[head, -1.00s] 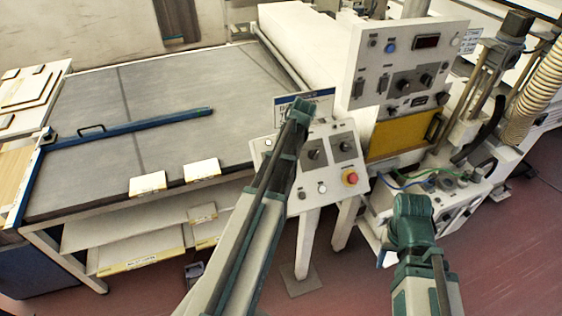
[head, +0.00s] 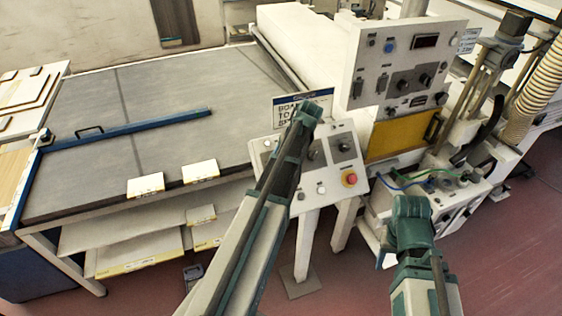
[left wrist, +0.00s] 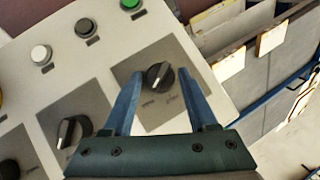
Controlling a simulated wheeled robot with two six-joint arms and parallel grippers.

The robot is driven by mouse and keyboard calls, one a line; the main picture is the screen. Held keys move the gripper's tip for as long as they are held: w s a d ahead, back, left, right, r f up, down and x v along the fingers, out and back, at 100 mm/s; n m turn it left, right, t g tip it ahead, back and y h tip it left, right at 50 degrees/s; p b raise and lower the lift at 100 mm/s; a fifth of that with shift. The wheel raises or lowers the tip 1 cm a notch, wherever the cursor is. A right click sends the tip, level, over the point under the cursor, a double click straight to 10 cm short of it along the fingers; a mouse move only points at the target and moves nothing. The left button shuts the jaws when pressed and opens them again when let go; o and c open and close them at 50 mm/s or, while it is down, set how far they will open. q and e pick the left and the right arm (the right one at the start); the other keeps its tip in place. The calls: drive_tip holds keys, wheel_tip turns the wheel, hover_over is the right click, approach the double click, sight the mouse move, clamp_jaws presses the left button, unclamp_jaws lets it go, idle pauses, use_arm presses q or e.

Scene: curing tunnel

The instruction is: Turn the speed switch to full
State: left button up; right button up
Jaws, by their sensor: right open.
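The sloped control panel (head: 332,178) carries a row of black rotary knobs. In the left wrist view, one black knob (left wrist: 158,75) with a pale pointer line sits on a grey plate, its labels too blurred to read. My left gripper (left wrist: 158,72) is open, its two blue fingers on either side of this knob, with gaps visible. Whether either finger touches it I cannot tell. In the head view my left arm hides this knob and the left fingers. A second knob (left wrist: 68,130) lies beside it. My right gripper (head: 386,258) is open and empty, low beside the machine.
A red emergency stop (head: 349,178) sits on the panel's right side. A grey conveyor table (head: 130,140) with a blue bar fills the left.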

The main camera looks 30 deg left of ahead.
use_arm(q)
drive_tip(key=shift+o, duration=1)
drive_tip(key=p+v, duration=1.3)
drive_tip(key=v, duration=0.1)
drive_tip(key=shift+f, duration=0.1)
